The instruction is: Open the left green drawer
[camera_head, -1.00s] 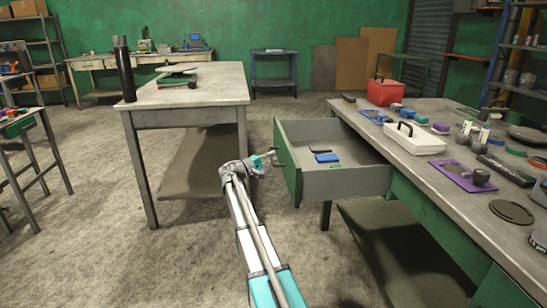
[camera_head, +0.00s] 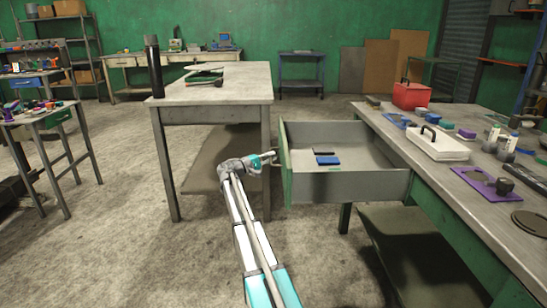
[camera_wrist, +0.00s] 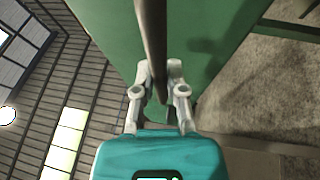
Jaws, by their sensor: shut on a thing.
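The green drawer (camera_head: 350,184) is pulled far out from the workbench on the right, its grey inside in plain view. A blue thing (camera_head: 327,159) with a dark part lies in it. The drawer's green front (camera_head: 286,170) faces left, toward my gripper (camera_head: 268,160). In the wrist view my gripper (camera_wrist: 158,90) is shut on the dark bar handle (camera_wrist: 152,35), with the green front (camera_wrist: 208,40) right behind it. The fingertips are small in the head view.
The workbench (camera_head: 470,195) at right carries a red box (camera_head: 411,96), a white case (camera_head: 437,144) and several small items. A grey table (camera_head: 225,92) stands behind and left of my arm. Open concrete floor (camera_head: 130,240) lies at the left.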

